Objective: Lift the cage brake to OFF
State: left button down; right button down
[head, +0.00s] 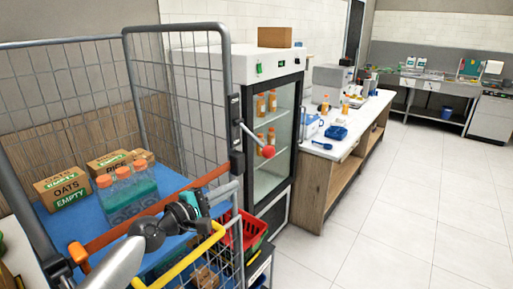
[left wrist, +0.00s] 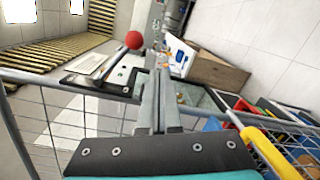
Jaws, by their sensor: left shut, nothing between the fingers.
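The cage brake is a grey lever with a red ball knob (head: 268,151), mounted on the upright post of the wire roll cage (head: 180,100). In the head view the lever slopes down and to the right from its pivot. The red knob (left wrist: 134,40) also shows in the left wrist view, to the left of the fingers and beyond them, with its lever running down-left to a plate. My left gripper (head: 203,203) is below and left of the knob, apart from it. Its fingers (left wrist: 155,75) are shut and empty. No brake label is legible. My right gripper is out of view.
Inside the cage, a blue shelf (head: 58,221) holds cardboard boxes (head: 62,187) and a pack of bottles (head: 127,190). An orange bar and a yellow handle (head: 180,258) lie near my left arm. A glass-door fridge (head: 275,120) stands behind the knob. The floor at right is clear.

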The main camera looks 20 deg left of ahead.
pick_arm(q)
jog(key=r, duration=0.1)
jog(key=a+r+n, duration=0.1)
jog(key=w+r+t, duration=0.1)
jog(key=shift+w+a+n, duration=0.1)
jog(key=shift+a+n, duration=0.2)
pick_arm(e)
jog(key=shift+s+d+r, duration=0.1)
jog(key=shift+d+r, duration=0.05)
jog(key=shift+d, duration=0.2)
pick_arm(q)
jog(key=shift+w+d+r, duration=0.1)
jog(key=b, duration=0.1)
send_near(255, 138)
jog(key=w+d+f, duration=0.3)
jog(key=w+f, duration=0.1)
jog(key=shift+b+x, duration=0.3)
jog(key=shift+x, duration=0.85)
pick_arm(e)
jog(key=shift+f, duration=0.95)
pick_arm(q)
jog(key=shift+s+d+f, duration=0.1)
jog(key=shift+d+f, duration=0.05)
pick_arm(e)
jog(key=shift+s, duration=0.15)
